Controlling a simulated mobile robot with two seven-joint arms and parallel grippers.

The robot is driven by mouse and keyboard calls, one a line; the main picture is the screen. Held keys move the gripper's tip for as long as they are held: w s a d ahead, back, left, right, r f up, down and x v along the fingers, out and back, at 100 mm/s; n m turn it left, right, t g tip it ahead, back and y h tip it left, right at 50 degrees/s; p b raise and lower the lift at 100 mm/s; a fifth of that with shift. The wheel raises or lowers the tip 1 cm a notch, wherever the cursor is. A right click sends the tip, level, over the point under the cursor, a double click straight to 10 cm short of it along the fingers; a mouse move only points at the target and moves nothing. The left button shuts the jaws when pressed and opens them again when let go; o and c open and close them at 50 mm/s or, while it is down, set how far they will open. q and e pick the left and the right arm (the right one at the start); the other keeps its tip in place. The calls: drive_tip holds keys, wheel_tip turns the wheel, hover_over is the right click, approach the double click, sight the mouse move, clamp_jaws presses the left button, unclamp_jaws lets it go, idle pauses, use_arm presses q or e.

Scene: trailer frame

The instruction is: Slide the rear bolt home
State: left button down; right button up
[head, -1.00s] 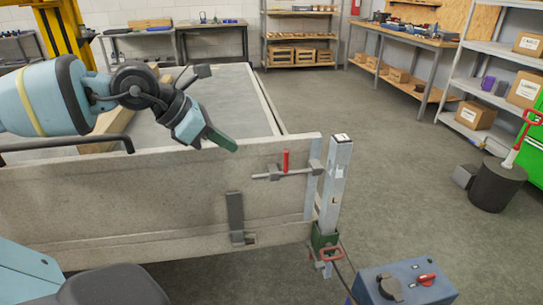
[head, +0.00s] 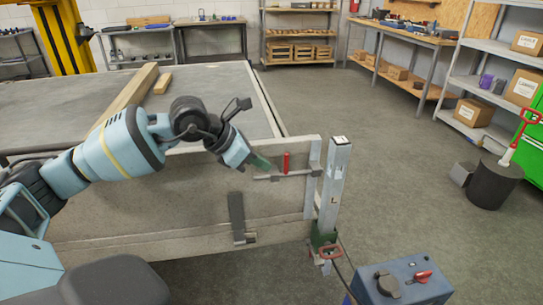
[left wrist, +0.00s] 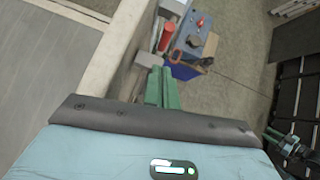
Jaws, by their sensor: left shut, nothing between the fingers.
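The rear bolt (head: 297,173) is a grey bar lying along the upper right of the trailer's side board (head: 180,205), near the corner post (head: 335,185). Its red handle (head: 286,162) stands upright. I cannot tell how far the bar reaches into the keeper by the post. My left gripper (head: 262,164) is shut and empty, its green fingertips just left of the red handle. In the left wrist view the green fingers (left wrist: 161,88) point towards the red handle (left wrist: 165,37), with a small gap showing.
A timber beam (head: 125,98) lies on the trailer bed (head: 210,90). A dark latch (head: 237,215) is on the board below.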

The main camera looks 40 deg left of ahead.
use_arm(q)
drive_tip(key=shift+w+d+r+p, duration=0.15)
drive_tip(key=shift+w+d, duration=0.2)
drive_tip(key=shift+w, duration=0.2)
drive_tip(key=shift+w+d+r+p, duration=0.15)
drive_tip(key=shift+w+d, duration=0.15)
drive_tip(key=shift+w, duration=0.25)
drive_tip(key=shift+w+d+f, duration=0.1)
drive_tip(key=shift+w+f, duration=0.1)
drive_tip(key=w+d, duration=0.2)
drive_tip(key=w, duration=0.1)
drive_tip(key=shift+d+p, duration=0.3)
drive_tip(key=shift+p, duration=0.05)
drive_tip(key=shift+r, duration=0.1)
